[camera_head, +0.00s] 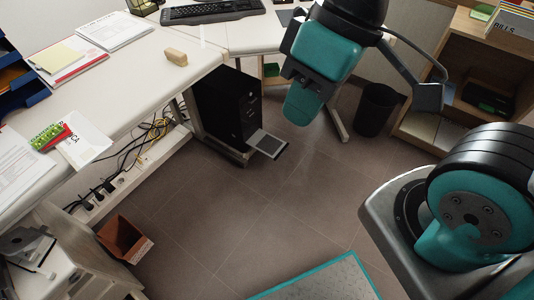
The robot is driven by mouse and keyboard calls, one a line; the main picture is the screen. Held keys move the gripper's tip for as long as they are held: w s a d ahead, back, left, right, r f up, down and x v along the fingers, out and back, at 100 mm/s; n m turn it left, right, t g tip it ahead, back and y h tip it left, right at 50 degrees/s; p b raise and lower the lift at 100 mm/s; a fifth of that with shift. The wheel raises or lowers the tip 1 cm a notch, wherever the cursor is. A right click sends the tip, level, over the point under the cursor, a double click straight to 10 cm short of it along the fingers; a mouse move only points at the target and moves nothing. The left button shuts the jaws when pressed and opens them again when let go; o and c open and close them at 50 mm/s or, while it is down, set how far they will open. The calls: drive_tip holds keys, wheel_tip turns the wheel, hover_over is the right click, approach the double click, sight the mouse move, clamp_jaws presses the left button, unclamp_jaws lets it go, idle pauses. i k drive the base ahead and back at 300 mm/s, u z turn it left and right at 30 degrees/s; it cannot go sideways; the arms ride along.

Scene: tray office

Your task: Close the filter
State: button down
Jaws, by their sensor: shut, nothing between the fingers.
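The filter (269,144) is a flat light-grey frame with a darker panel. It sticks out at floor level from the bottom front of the black computer tower (222,105). My gripper (301,112), teal and black, hangs from the top of the view. It appears above and to the right of the filter in the picture, apart from it. Its teal fingers are together with nothing held. The inner end of the filter is hidden inside the tower.
A white desk (150,88) fills the left, and a table leg (336,122) stands right of the tower. A black bin (376,110) and wooden shelf (455,110) are at the right. A brown box (122,240) and cables lie at the left. The middle floor is clear.

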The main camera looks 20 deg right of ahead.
sight(269, 145)
drive_tip(key=i, duration=0.95)
drive_tip(key=z, duration=0.7)
